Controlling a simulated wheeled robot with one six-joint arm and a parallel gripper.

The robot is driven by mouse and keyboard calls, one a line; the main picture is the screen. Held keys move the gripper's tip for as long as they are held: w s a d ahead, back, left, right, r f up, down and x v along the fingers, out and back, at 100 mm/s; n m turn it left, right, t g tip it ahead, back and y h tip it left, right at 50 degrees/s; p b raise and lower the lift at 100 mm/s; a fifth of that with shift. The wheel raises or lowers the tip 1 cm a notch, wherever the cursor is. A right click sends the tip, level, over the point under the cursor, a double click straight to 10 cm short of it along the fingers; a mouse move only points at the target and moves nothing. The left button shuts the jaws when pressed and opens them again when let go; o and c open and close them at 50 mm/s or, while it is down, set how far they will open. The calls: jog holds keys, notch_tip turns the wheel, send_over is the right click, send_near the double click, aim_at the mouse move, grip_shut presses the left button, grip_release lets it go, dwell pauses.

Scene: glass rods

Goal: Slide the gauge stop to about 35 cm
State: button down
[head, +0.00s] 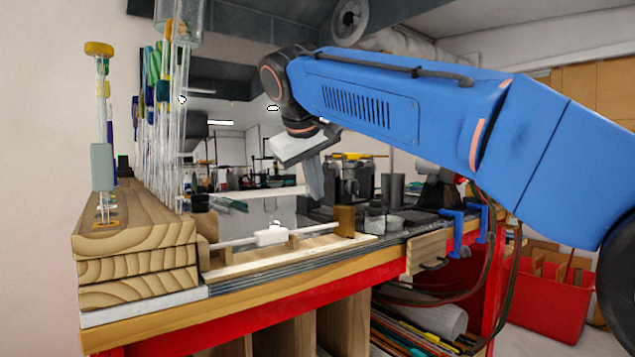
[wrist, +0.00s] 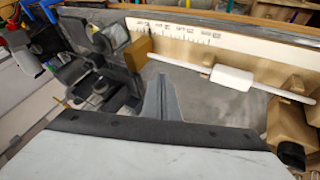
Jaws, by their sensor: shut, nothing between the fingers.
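A brown-gold upright block (head: 345,221), which looks like the gauge stop, stands at the right end of a pale wooden gauge board (head: 285,260). The block also shows at upper left in the wrist view (wrist: 137,54), beside a printed scale (wrist: 178,29) whose numbers I cannot read. A white rod (head: 232,242) with a white block (head: 271,237) around it lies on wooden supports along the board, to the left of the stop. My gripper (head: 316,196) is shut and empty, above and behind the board. Its fingers show mid-frame in the wrist view (wrist: 166,78), apart from the stop.
Stacked wooden blocks (head: 140,245) with upright glass rods stand at the bench's left end. Small jars (head: 375,218) and dark equipment (head: 352,180) stand behind and right of the stop. Blue clamps (head: 459,230) grip the bench edge farther right.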

aim_at(341, 208)
jog(key=x, duration=0.6)
jog(key=shift+f, duration=0.1)
jog(key=shift+w+d, duration=0.6)
jog(key=shift+d, duration=0.35)
jog(key=shift+w+d, duration=0.5)
jog(key=shift+d, duration=0.25)
jog(key=shift+w+d, duration=0.55)
jog(key=shift+d, duration=0.35)
